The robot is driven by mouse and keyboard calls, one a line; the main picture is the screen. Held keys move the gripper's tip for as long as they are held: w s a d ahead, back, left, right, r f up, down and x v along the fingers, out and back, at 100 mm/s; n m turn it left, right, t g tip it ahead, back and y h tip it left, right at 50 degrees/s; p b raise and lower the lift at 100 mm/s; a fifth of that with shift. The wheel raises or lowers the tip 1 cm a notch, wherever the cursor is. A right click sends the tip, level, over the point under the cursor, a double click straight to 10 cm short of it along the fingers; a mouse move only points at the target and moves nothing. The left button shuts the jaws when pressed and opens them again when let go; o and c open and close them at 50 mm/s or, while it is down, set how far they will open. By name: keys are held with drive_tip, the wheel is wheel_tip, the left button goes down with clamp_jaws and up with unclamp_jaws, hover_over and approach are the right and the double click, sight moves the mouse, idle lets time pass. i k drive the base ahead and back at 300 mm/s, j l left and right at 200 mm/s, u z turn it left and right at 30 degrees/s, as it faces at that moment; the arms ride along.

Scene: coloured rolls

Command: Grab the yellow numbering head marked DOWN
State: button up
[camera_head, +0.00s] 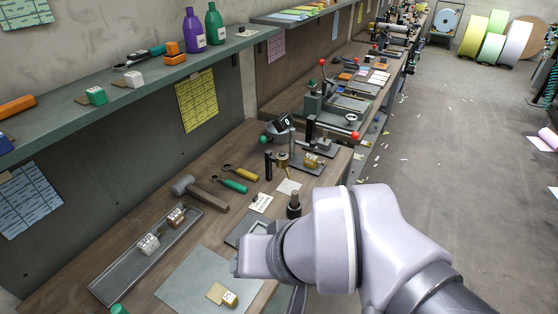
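A small yellow block with a pale marked face (230,298) lies on the grey mat (185,285) near the front edge of the bench. It looks like a numbering head, but its marking is too small to read, so I cannot tell whether it says DOWN. A tan tag (215,292) lies against it. A white block (149,244) and a brown block (177,216) sit in the long grey tray (115,284). My arm's pale wrist is to the right of and above the yellow block. My gripper's fingers do not show.
A hammer (202,193), green-handled (232,184) and yellow-handled (243,173) tools lie behind the mat. A dark stamp-like piece (293,207) stands near my wrist. Presses stand farther back. A shelf (60,127) with bottles and blocks overhangs the left side. The floor at right is mostly open.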

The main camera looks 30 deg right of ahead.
sight(310, 160)
drive_tip(key=i+l+u, duration=0.4)
drive_tip(key=l, duration=0.65)
drive_tip(key=i+l+u, duration=0.1)
drive_tip(key=l+u, duration=0.25)
drive_tip(key=l, duration=0.7)
drive_tip(key=l+u, duration=0.4)
drive_tip(key=l, duration=0.75)
